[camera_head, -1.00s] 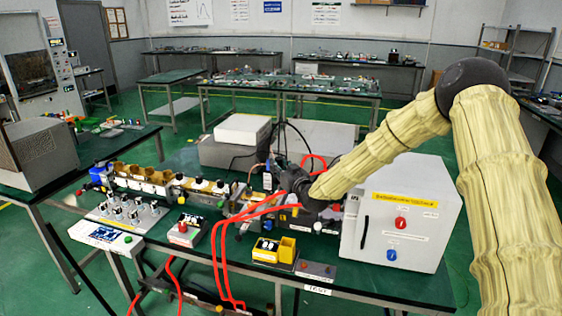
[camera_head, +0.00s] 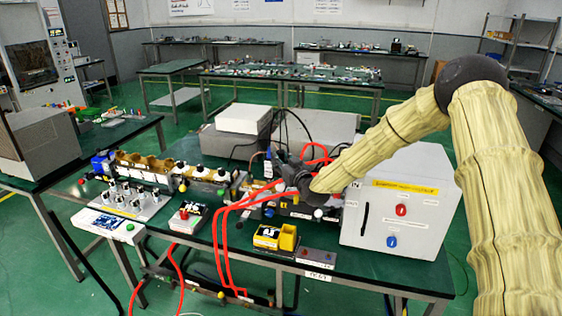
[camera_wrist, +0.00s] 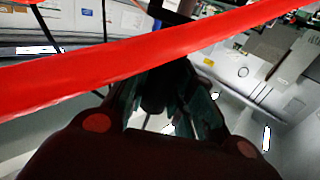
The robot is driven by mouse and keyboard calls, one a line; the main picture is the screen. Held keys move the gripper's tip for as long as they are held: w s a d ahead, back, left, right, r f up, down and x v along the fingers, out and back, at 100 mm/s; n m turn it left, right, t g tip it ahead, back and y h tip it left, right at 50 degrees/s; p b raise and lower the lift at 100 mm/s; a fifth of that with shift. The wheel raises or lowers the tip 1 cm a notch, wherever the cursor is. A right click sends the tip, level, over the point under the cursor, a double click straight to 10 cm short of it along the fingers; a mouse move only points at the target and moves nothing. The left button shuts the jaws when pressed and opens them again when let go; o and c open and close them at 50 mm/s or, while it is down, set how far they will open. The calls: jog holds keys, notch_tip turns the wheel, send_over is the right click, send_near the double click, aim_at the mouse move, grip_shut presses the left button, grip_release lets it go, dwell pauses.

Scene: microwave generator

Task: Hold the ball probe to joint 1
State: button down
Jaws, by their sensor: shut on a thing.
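My gripper (camera_head: 287,178) is dark and reaches down to the waveguide row left of the white cabinet in the head view. In the wrist view its fingers (camera_wrist: 165,105) are closed around a dark, slim thing, which I take to be the ball probe (camera_wrist: 153,98). The probe's ball tip cannot be made out. In the head view the gripper and wrist hide the probe. The waveguide row (camera_head: 185,172) has several brass and white sections with black knobs. I cannot tell which of its joints is joint 1.
Red cables (camera_head: 218,245) loop from near my gripper over the bench front; one red band (camera_wrist: 150,52) crosses close before the wrist camera. The white cabinet (camera_head: 405,215) stands right of the gripper. A yellow holder (camera_head: 287,238) and a knob panel (camera_head: 122,199) are at the front.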

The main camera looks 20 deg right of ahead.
aim_at(280, 152)
jog(key=shift+w+r, duration=0.2)
jog(key=shift+r, duration=0.35)
jog(key=shift+s+r+p, duration=0.2)
jog(key=shift+r+p, duration=0.3)
jog(key=shift+r, duration=0.6)
jog(key=shift+r+p, duration=0.75)
jog(key=shift+r, duration=1.85)
